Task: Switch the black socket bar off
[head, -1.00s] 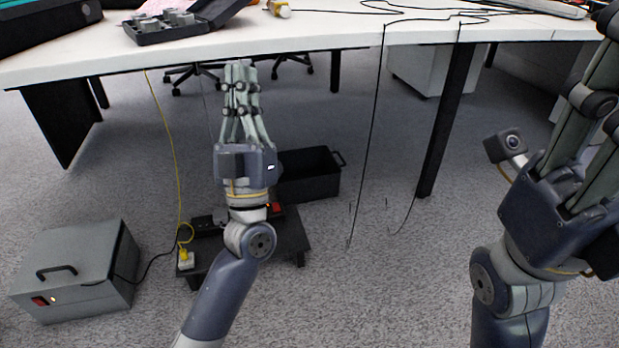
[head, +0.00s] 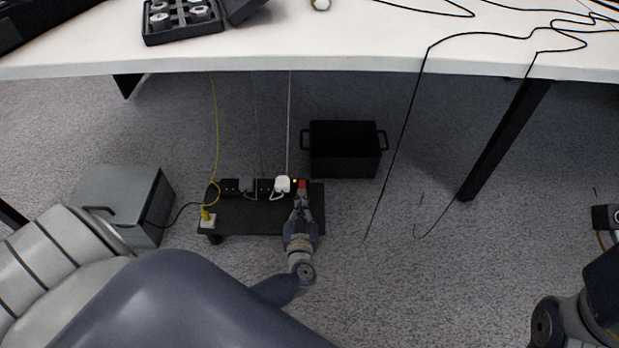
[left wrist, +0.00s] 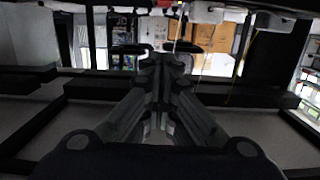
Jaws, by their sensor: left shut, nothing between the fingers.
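The black socket bar (head: 232,186) lies along the back of a low black stand under the table. A white plug (head: 282,184) and a dark plug (head: 247,185) sit in it. At its right end is a red switch (head: 302,184) with a small orange light beside it. My left gripper (head: 302,199) is shut and empty, its fingertips at or just in front of the red switch; I cannot tell whether they touch. In the left wrist view the shut fingers (left wrist: 160,62) point forward. My right gripper is cut off at the right edge, its fingers out of view.
The low black stand (head: 250,217) also carries a white socket with a yellow plug (head: 207,219). A grey box (head: 121,197) stands to its left and an open black crate (head: 344,150) behind it to the right. Cables hang from the white table (head: 330,45).

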